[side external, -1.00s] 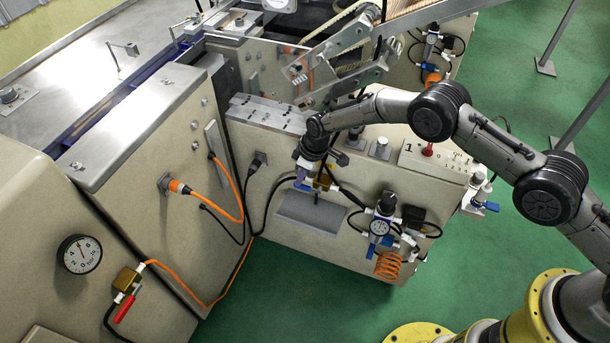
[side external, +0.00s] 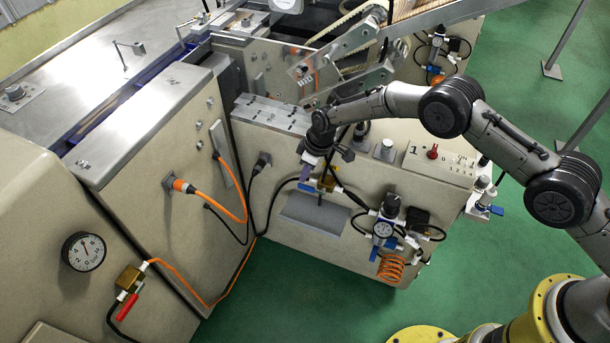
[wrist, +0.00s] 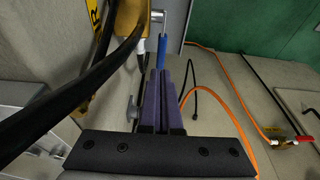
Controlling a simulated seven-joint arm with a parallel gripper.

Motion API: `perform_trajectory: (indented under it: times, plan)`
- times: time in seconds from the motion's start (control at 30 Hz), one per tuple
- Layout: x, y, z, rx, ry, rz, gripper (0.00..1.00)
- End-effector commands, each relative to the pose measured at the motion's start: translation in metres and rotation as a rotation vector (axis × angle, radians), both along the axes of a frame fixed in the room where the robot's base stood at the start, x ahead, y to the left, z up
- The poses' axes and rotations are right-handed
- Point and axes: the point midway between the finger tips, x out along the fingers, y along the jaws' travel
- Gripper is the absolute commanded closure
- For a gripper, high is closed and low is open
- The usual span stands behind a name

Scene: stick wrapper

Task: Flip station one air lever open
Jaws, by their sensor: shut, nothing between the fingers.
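A brass air valve (side external: 328,184) with white fittings and a black hose is on the front of the beige machine block. It also shows at the top of the wrist view (wrist: 128,18). Its blue lever (wrist: 162,50) points from the valve's metal stem toward my fingertips. My gripper (side external: 305,174) is pointed down beside the valve. Its purple fingers (wrist: 162,76) are shut together with nothing between them, and their tips are right at the lever's end. I cannot tell whether they touch it. In the side view the lever is small and partly hard to separate from the fingers.
A black hose (wrist: 60,95) crosses close to the camera at the left of the wrist view. A regulator with gauge (side external: 383,229) and orange coil is right of the valve. Another brass valve with a red handle (side external: 127,306) is at lower left. Green floor (side external: 290,285) is clear below.

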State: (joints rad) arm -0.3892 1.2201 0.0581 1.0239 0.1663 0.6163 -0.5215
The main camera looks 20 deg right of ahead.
Motion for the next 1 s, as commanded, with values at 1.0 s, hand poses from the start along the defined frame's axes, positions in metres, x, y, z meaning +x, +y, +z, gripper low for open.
perform_trajectory:
  times: [1.0]
  plan:
    - [0.000,-0.002,0.137,0.001,-0.003,-0.005,1.00]
